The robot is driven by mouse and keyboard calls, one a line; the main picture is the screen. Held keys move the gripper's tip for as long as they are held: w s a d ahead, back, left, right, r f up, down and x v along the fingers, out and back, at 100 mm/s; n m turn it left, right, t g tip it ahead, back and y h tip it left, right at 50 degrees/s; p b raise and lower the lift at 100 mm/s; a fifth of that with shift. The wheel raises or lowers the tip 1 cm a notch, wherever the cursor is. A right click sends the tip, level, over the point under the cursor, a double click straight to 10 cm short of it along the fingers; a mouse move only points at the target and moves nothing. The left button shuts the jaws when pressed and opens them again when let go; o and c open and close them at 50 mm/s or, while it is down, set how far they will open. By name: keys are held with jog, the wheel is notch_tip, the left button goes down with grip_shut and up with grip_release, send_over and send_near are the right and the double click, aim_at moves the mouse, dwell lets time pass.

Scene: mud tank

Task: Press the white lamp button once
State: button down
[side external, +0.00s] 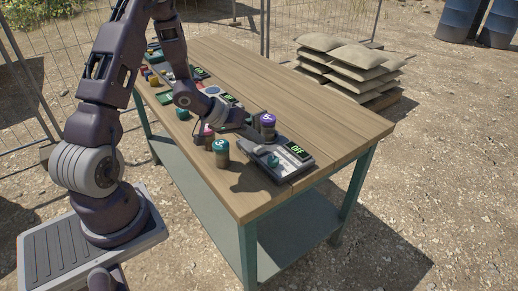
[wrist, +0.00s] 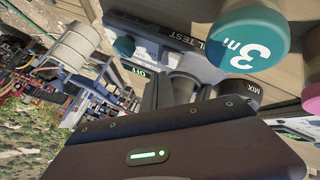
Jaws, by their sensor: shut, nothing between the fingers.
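I cannot make out a white lamp button for certain in either view. A grey device (side external: 262,156) with a green OFF display (side external: 297,150) and a teal knob (side external: 272,160) sits at the near right of the bench. In the wrist view, the OFF display (wrist: 137,71) and teal knob (wrist: 124,45) show beyond my fingers. My gripper (side external: 262,138) is shut and empty, low over the left side of this device. In the wrist view its grey fingers (wrist: 183,84) hide part of the device. Contact with the device cannot be told.
A teal-lidded jar (side external: 221,147), a pink-lidded jar (side external: 207,131) and a purple-lidded jar (side external: 268,121) stand close around my gripper. A black MIX knob (wrist: 240,92) is near my fingers. The back right of the wooden bench (side external: 300,95) is clear. Sandbags (side external: 345,65) lie beyond.

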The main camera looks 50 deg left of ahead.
aim_at(256, 150)
jog(key=shift+f, duration=0.1)
jog(key=shift+f, duration=0.3)
jog(key=shift+f, duration=0.5)
dwell(0.7)
dwell(0.3)
jog(key=shift+r, duration=0.9)
jog(key=shift+r, duration=2.55)
